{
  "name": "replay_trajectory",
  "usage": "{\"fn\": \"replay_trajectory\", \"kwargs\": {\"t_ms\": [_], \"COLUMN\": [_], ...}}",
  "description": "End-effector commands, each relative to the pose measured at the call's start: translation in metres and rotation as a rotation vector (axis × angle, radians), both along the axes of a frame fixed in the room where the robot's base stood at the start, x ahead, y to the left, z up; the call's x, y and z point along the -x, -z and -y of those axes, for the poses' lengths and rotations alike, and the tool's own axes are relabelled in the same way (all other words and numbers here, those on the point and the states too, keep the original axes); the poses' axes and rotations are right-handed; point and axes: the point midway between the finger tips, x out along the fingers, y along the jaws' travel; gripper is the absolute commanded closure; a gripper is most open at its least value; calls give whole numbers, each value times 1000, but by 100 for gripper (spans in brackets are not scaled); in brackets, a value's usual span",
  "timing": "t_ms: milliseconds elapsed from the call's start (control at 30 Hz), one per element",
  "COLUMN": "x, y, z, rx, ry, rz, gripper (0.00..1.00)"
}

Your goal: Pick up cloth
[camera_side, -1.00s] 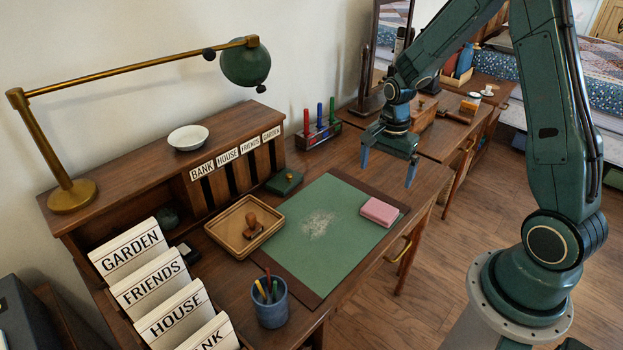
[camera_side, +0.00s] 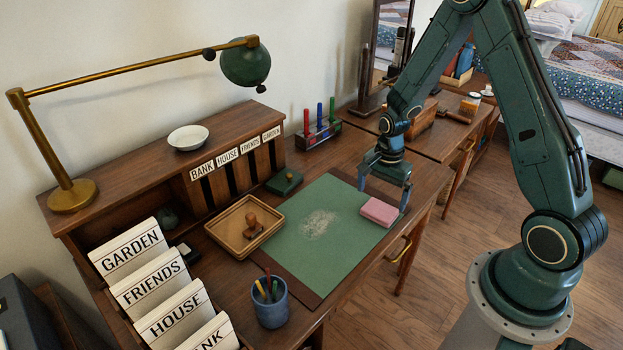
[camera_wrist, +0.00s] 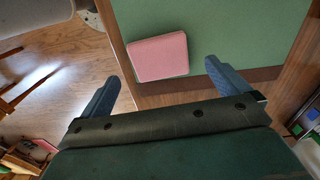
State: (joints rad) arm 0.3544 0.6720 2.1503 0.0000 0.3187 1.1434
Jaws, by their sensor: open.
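The cloth (camera_side: 380,211) is a folded pink pad lying flat on the right end of the green desk mat (camera_side: 290,262). My gripper (camera_side: 383,199) is open and empty, with its blue fingers pointing down just behind the cloth in the side view. In the wrist view, the cloth (camera_wrist: 158,57) lies ahead of the gap between my fingertips (camera_wrist: 166,76), nearer the left finger. No contact between fingers and cloth is clear. A pale dusty patch (camera_side: 318,223) marks the middle of the mat.
A wooden tray (camera_side: 218,232) with a stamp (camera_side: 251,222) and a blue pen cup (camera_side: 271,311) stand left of the mat. A dark green box (camera_side: 284,182) and a rack of coloured tubes (camera_side: 319,135) are behind. The mat around the cloth is clear.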

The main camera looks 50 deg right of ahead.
Motion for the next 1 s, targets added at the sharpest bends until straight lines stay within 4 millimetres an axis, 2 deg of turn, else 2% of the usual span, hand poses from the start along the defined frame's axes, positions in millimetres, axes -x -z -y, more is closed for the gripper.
{"fn": "replay_trajectory", "kwargs": {"t_ms": [167, 533, 1000], "x": [1, 2, 2], "y": [10, 45, 51], "z": [0, 0, 0], "rx": [-1, -1, 0], "ry": [0, 0, 0], "rz": [-3, -2, 0], "gripper": [0, 0, 0]}}
